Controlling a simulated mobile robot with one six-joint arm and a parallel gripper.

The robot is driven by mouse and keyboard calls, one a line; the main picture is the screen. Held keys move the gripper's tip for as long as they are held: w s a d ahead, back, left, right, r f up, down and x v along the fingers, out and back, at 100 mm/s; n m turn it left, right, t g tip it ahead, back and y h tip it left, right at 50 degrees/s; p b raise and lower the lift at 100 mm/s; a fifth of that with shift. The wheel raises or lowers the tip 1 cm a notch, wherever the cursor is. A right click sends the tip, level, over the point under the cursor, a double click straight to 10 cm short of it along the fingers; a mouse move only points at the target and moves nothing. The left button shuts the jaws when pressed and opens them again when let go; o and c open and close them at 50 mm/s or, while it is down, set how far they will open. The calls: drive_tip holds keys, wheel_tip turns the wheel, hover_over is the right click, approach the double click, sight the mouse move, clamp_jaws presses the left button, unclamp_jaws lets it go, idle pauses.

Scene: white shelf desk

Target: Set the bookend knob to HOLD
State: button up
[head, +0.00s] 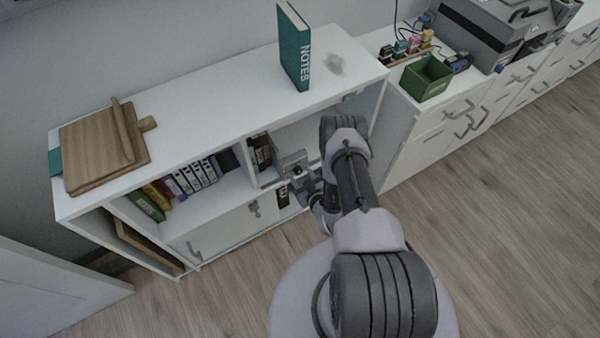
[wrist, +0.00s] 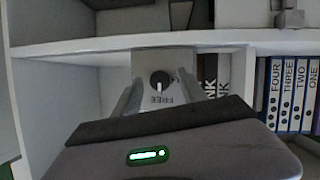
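The bookend (wrist: 148,64) is a light grey plate standing in the shelf bay; it also shows in the head view (head: 291,159). Its round black knob (wrist: 160,80) faces the wrist camera. My gripper (head: 300,181) is just in front of the bookend in the head view. In the wrist view its two grey fingers are apart, one on each side of the knob, with nothing visibly held. Whether they touch the knob is unclear.
Dark books (wrist: 209,74) stand right beside the bookend, with white numbered binders (wrist: 290,85) farther right. The shelf board (wrist: 60,47) crosses the wrist view near the bookend. On the desk top are a teal NOTES book (head: 294,50) and wooden boards (head: 95,155).

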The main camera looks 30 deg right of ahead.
clamp_jaws()
drive_tip(key=shift+w+d+m+y, duration=0.1)
drive_tip(key=shift+d+m+y, duration=0.1)
drive_tip(key=shift+m+y, duration=0.9)
drive_tip(key=m+y, duration=0.1)
drive_tip(key=m, duration=0.1)
drive_tip(key=m+y, duration=0.1)
drive_tip(key=m, duration=0.1)
drive_tip(key=shift+d+y, duration=0.2)
drive_tip(key=shift+y, duration=0.1)
drive_tip(key=m+t+y, duration=0.1)
drive_tip(key=m+y, duration=0.1)
drive_tip(key=m, duration=0.2)
drive_tip(key=shift+f, duration=0.15)
drive_tip(key=m+y, duration=0.1)
drive_tip(key=m, duration=0.1)
drive_tip(key=m+t, duration=0.1)
drive_tip(key=m, duration=0.1)
drive_tip(key=shift+d+f+y, duration=0.1)
drive_tip(key=shift+y, duration=0.3)
drive_tip(key=shift+m+t, duration=0.3)
drive_tip(key=shift+m, duration=0.1)
